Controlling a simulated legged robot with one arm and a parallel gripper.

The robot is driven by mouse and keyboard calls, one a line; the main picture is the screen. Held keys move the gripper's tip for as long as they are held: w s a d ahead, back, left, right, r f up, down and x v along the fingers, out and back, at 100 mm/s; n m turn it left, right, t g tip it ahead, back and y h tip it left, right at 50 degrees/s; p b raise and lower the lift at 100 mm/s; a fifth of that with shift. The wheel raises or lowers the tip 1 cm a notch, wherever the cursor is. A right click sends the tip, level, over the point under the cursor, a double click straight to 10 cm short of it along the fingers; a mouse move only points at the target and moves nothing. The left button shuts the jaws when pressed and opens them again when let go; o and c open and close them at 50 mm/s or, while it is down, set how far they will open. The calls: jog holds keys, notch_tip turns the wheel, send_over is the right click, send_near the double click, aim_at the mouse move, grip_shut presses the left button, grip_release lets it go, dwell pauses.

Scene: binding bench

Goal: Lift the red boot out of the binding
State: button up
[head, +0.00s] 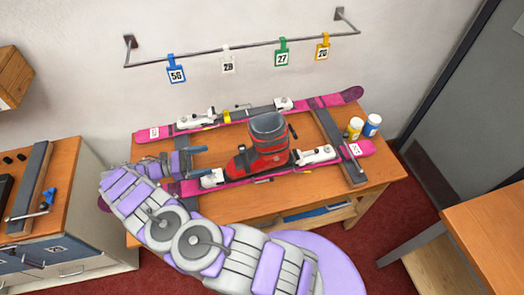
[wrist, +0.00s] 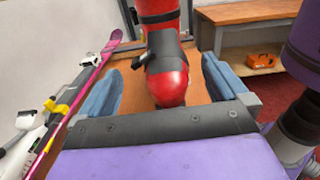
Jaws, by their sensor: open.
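The red boot (head: 264,158) with a grey cuff stands upright on the near pink ski (head: 346,150), its toe toward the left. It sits between the white toe piece (head: 212,178) and the white heel piece (head: 316,155) of the binding. My gripper (head: 201,160) is left of the boot, fingers pointing at its toe. In the wrist view the boot's red toe (wrist: 168,78) shows ahead, between the two blue finger pads of my open gripper (wrist: 163,82), with a gap on both sides. The boot's sole and the binding are hidden in that view.
A second pink ski (head: 350,95) with its own binding lies behind on the wooden bench (head: 225,206). A yellow bottle (head: 354,128) and a blue bottle (head: 372,125) stand at the right. Coloured number tags hang from a wall rail (head: 245,45).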

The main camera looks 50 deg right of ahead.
jog(key=shift+d+f, duration=0.2)
jog(key=shift+s+d+f+b, duration=0.1)
jog(key=shift+s+d+b, duration=0.25)
jog(key=shift+b, duration=0.35)
jog(key=shift+s+d+r+b, duration=0.2)
jog(key=shift+s+d+b, duration=0.1)
jog(key=shift+d+b, duration=0.3)
jog(key=shift+f+b, duration=0.2)
jog(key=shift+b, duration=0.45)
jog(key=shift+d+b, duration=0.15)
jog(key=shift+b, duration=0.8)
jog(key=shift+d+f+b, duration=0.1)
jog(key=shift+b, duration=0.4)
